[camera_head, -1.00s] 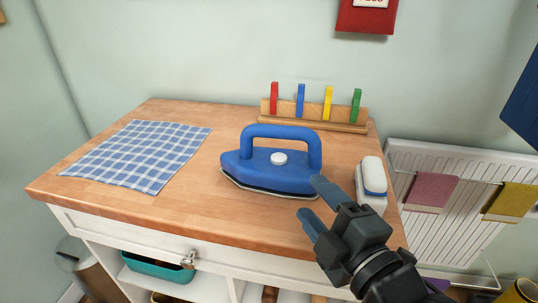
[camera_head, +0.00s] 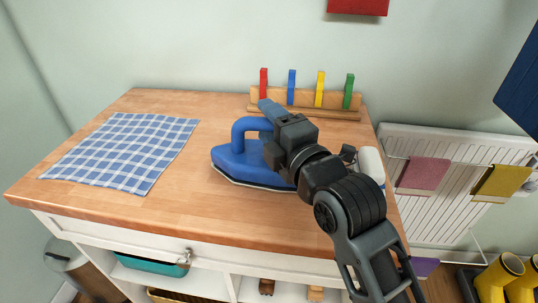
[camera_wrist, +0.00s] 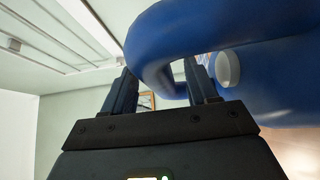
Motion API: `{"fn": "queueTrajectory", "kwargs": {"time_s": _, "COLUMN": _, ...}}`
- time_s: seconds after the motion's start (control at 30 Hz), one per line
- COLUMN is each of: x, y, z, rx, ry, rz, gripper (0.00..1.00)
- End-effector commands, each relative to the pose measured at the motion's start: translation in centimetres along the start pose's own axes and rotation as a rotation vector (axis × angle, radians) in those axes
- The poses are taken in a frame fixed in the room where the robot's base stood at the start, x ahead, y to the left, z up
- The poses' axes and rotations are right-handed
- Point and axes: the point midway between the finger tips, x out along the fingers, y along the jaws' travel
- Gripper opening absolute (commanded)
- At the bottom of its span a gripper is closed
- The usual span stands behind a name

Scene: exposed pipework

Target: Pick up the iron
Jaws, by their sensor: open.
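The blue iron (camera_head: 236,160) stands on its soleplate on the wooden top, its pointed end to the left and its handle arched above the body. My gripper (camera_head: 268,118) is open at the handle, and my arm covers the right part of the iron. In the wrist view the blue iron handle (camera_wrist: 150,45) loops close to the fingertips of my gripper (camera_wrist: 162,85). A finger shows on each side of the near part of the handle loop. I cannot tell whether either finger touches it. The white knob (camera_wrist: 228,68) shows beside the handle.
A blue checked cloth (camera_head: 122,152) lies on the left of the wooden top (camera_head: 165,215). A wooden rack with coloured pegs (camera_head: 305,105) stands behind the iron. A white object (camera_head: 370,163) is partly hidden behind my arm at the right. A radiator (camera_head: 440,185) is beyond.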

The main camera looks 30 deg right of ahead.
Motion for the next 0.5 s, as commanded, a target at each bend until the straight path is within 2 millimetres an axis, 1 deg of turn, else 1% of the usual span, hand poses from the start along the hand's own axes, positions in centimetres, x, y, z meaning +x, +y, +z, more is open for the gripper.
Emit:
{"fn": "queueTrajectory", "kwargs": {"time_s": 0.1, "x": 0.48, "y": -0.03, "z": 0.03, "rx": -0.001, "ry": -0.001, "rz": -0.001, "gripper": 0.58}}
{"fn": "queueTrajectory", "kwargs": {"time_s": 0.27, "x": 0.46, "y": -0.06, "z": 0.01, "rx": 0.000, "ry": 0.000, "rz": -0.001, "gripper": 0.58}}
{"fn": "queueTrajectory", "kwargs": {"time_s": 0.37, "x": 0.45, "y": -0.05, "z": 0.01, "rx": 0.000, "ry": 0.000, "rz": -0.001, "gripper": 0.50}}
{"fn": "queueTrajectory", "kwargs": {"time_s": 0.5, "x": 0.44, "y": -0.05, "z": 0.01, "rx": 0.000, "ry": 0.000, "rz": -0.001, "gripper": 0.37}}
